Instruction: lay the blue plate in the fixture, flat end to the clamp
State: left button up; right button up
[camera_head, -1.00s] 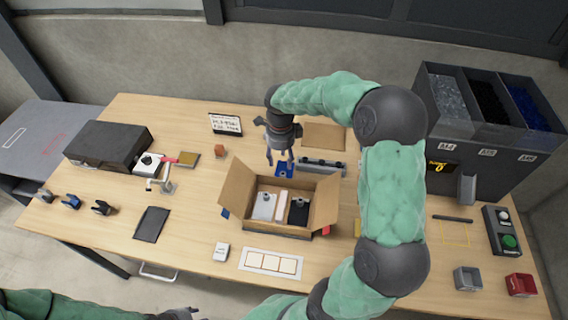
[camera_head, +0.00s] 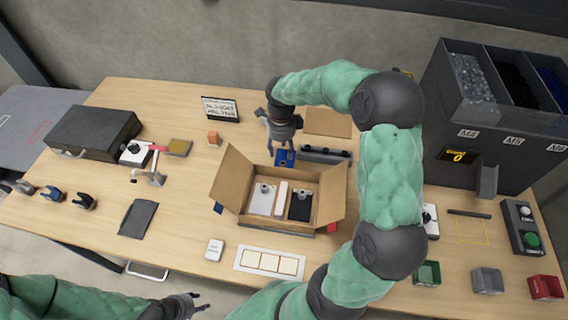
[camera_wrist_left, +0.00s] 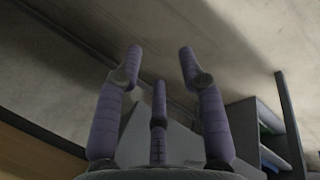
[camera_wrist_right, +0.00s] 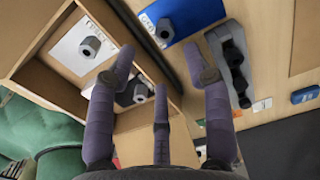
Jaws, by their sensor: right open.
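The blue plate (camera_head: 285,160) lies on the table just behind the open cardboard box. It shows more closely in the right wrist view (camera_wrist_right: 190,14), with a grey hexagonal knob on it. My right gripper (camera_head: 279,150) is open and empty above the plate, its fingers pointing down and partly covering it. In the right wrist view its spread fingers (camera_wrist_right: 160,52) are apart from the plate. A red-handled toggle clamp (camera_head: 156,178) stands at the left, beside a white block (camera_head: 134,153); I cannot tell the fixture's seat clearly. My left gripper (camera_head: 190,303) is open and empty, low near the front edge.
The cardboard box (camera_head: 232,180) holds a white plate (camera_head: 262,199) and a black plate (camera_head: 300,206). A dark grey rail (camera_head: 325,155) lies right of the blue plate. A black case (camera_head: 93,136) stands far left; dark bins (camera_head: 495,130) stand at right.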

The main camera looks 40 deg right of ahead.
aim_at(283, 163)
notch_tip(283, 163, down, 4)
jog(key=shift+r+b, duration=0.25)
jog(key=shift+b, duration=0.05)
jog(key=f, duration=0.1)
jog(key=f+b, duration=0.1)
jog(key=f, duration=0.1)
jog(key=f+b, duration=0.1)
jog(key=f, duration=0.1)
jog(key=shift+w+d, duration=0.15)
jog(key=shift+d, duration=0.15)
grip_shut()
